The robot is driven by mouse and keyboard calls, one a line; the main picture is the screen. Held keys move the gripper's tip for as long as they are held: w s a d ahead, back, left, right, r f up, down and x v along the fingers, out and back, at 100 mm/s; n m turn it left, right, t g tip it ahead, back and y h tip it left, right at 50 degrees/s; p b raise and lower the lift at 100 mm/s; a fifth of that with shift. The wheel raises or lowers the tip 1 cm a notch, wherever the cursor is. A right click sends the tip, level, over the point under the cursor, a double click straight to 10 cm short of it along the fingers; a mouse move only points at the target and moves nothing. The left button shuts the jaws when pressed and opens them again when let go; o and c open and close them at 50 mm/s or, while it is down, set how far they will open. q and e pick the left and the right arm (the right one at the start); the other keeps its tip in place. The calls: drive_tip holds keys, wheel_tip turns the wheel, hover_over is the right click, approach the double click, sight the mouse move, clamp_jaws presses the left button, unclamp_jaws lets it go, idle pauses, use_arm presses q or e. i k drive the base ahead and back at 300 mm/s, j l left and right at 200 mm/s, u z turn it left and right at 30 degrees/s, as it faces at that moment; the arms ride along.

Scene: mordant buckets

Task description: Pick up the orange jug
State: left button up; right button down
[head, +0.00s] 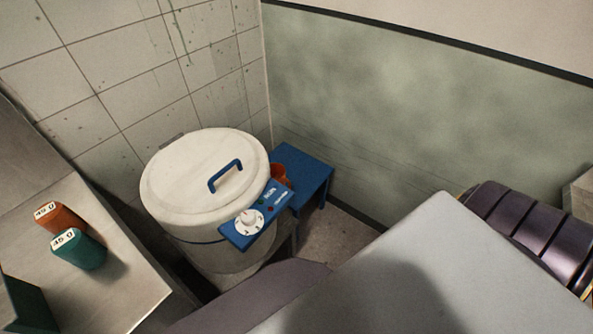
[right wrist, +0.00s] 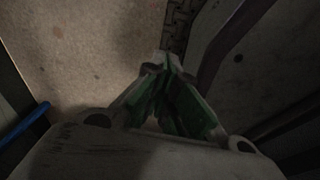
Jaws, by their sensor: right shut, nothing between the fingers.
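An orange vessel (head: 281,174), perhaps the jug, stands on a small blue stool (head: 314,167) in the head view. The white pot and its blue control box hide much of it, and no handle shows. My right gripper (right wrist: 166,68) is in the right wrist view, shut and empty, with green inner finger pads, above a speckled floor. The orange vessel does not show there. My left gripper is in neither view.
A white lidded pot (head: 174,177) with a blue handle (head: 225,176) and a blue control box (head: 257,217) stands before the stool. A bench (head: 127,272) at left holds an orange labelled container (head: 62,219) and a green one (head: 82,252). A green wall (head: 430,110) rises behind.

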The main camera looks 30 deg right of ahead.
sight(277, 172)
drive_tip(key=i+z, duration=0.1)
drive_tip(key=z, duration=0.35)
drive_tip(key=i+l+z, duration=0.1)
drive_tip(key=z, duration=0.3)
